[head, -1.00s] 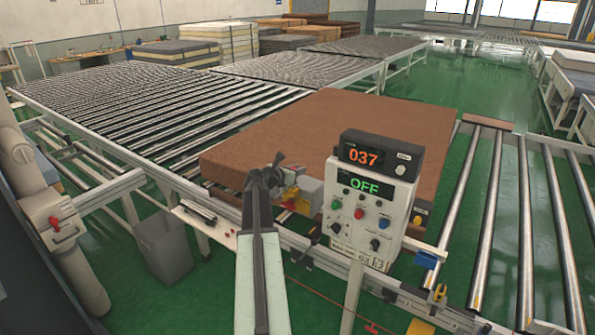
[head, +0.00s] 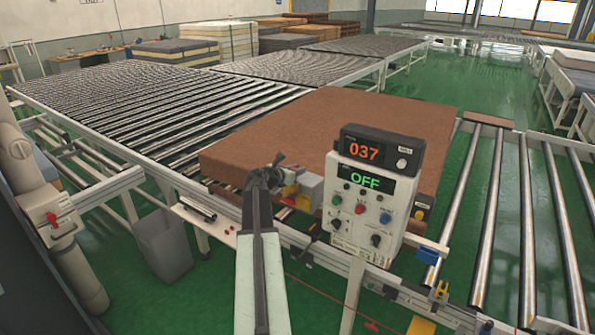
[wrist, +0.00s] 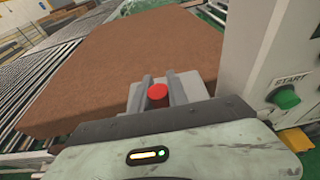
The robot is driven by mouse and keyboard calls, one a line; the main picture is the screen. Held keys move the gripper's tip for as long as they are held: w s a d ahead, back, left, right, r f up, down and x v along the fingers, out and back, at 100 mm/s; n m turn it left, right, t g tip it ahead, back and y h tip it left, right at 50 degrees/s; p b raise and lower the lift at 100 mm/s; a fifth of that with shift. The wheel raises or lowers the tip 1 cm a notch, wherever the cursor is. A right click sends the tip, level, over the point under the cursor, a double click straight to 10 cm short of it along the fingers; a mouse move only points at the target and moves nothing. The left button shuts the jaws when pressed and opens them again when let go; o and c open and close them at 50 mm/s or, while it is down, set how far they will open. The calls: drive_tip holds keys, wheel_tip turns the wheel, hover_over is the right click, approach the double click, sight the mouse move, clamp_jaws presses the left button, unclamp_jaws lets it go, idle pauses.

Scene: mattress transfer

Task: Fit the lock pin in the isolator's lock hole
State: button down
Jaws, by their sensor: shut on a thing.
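My gripper (head: 279,160) is in the middle of the head view, at the near edge of the brown mattress. In the wrist view my gripper (wrist: 161,88) is shut on the lock pin, whose round red head (wrist: 157,92) shows between the two grey fingers. The grey isolator box (head: 311,187) stands just right of my gripper, with yellow and red parts low on its left. The grey box also shows right behind the fingers in the wrist view (wrist: 193,84). The pin's shank and the lock hole are hidden, so I cannot tell whether the pin is in the hole.
A control panel (head: 345,214) reading 037 and OFF stands close to the right of the isolator. Its green START button (wrist: 287,98) shows in the wrist view. The brown mattress (head: 330,120) lies behind on the rollers. A grey bin (head: 163,250) stands on the floor at left.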

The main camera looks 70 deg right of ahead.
drive_tip(key=shift+f+b, duration=1.55)
drive_tip(key=shift+f, duration=0.1)
drive_tip(key=c, duration=1.2)
unclamp_jaws()
drive_tip(key=shift+r, duration=0.1)
drive_tip(key=p+v, duration=0.2)
drive_tip(key=v, duration=0.5)
drive_tip(key=shift+a+r, duration=0.15)
drive_tip(key=shift+a, duration=0.2)
drive_tip(key=shift+w, duration=0.2)
